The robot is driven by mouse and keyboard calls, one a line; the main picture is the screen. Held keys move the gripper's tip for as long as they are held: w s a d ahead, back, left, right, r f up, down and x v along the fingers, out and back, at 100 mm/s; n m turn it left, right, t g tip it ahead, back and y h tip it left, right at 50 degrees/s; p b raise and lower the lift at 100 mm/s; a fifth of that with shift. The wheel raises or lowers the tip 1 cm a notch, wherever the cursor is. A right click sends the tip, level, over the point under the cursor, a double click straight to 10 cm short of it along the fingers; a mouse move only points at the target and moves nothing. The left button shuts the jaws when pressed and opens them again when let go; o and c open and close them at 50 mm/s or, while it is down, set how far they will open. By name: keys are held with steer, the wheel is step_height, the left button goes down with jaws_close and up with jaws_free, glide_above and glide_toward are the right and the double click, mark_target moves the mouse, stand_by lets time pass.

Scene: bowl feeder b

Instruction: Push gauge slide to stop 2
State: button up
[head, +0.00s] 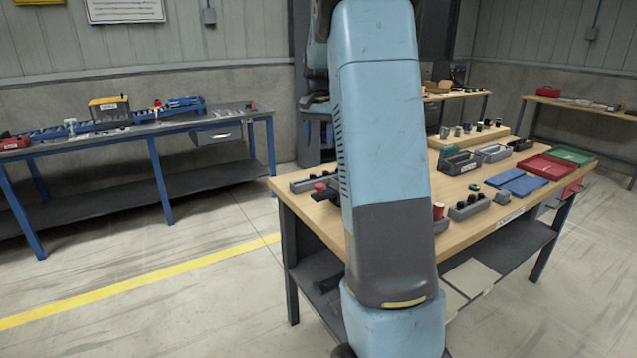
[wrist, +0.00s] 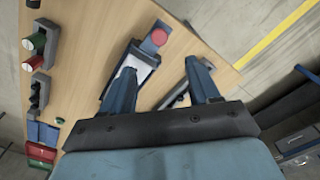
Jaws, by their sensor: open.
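A grey rail-like fixture, which looks like the gauge slide (head: 301,184), lies at the left end of the wooden table in the head view, partly hidden by my arm. A red round knob (head: 319,187) is beside it and shows from above in the wrist view (wrist: 158,37). In the wrist view my gripper (wrist: 162,68) is open and empty over the table. A dark fixture with a pale top (wrist: 140,62) is by the left finger, and a grey rail (wrist: 176,94) runs between the fingers. Whether either finger touches them, and the stop marks, I cannot tell.
The wooden table (head: 470,222) also holds grey bins (head: 460,163), red trays (head: 546,168), blue pads (head: 522,186) and blocks with dark knobs (head: 469,207). A blue-legged bench (head: 150,128) stands apart at the left.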

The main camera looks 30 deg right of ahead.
mark_target(319, 185)
steer(key=f, duration=1.4)
steer(key=shift+w+d+f, duration=0.15)
steer(key=shift+w+d, duration=0.1)
steer(key=shift+d, duration=0.05)
steer(key=shift+c, duration=0.3)
jaws_close()
steer(key=shift+a, duration=0.25)
steer(key=shift+w+d, duration=0.1)
steer(key=shift+d, duration=0.1)
